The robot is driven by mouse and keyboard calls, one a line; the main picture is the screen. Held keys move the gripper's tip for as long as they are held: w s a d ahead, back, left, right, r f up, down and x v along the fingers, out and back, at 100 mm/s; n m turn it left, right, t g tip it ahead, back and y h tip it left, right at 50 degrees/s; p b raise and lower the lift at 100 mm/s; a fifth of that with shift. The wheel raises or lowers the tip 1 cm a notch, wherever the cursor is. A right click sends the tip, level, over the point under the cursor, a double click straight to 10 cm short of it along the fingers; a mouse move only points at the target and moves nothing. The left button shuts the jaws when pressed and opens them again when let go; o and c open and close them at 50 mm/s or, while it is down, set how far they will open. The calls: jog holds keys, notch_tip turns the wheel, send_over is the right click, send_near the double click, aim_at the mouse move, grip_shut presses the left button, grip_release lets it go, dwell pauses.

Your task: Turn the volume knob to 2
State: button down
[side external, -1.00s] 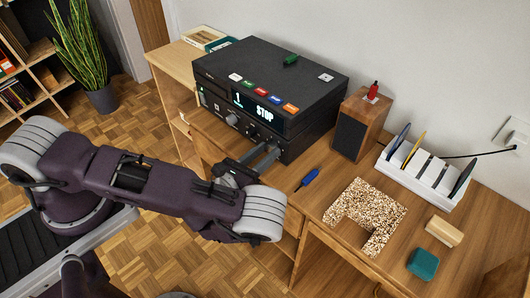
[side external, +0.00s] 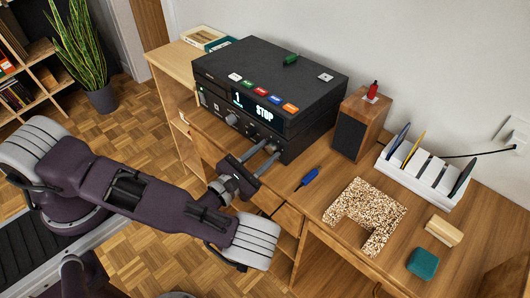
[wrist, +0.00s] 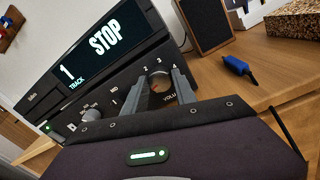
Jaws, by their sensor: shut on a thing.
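I cannot make out which number the knob's mark points to. The player's display (wrist: 95,45) reads "1 TRACK" and "STOP".
Another silver knob (wrist: 91,115) sits left of the volume knob. A wooden speaker (side external: 362,122) stands right of the player. A blue tool (side external: 307,178) lies on the desk nearby.

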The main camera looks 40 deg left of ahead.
jog(key=m, duration=0.4)
jog(key=shift+f+m, duration=0.1)
jog(key=shift+m, duration=0.3)
jog(key=m, duration=0.4)
jog(key=shift+h, duration=0.3)
jog(key=m, duration=0.7)
jog(key=shift+f+h, duration=0.1)
jog(key=shift+h, duration=0.3)
jog(key=shift+m, duration=0.3)
jog(key=c, duration=1)
grip_release()
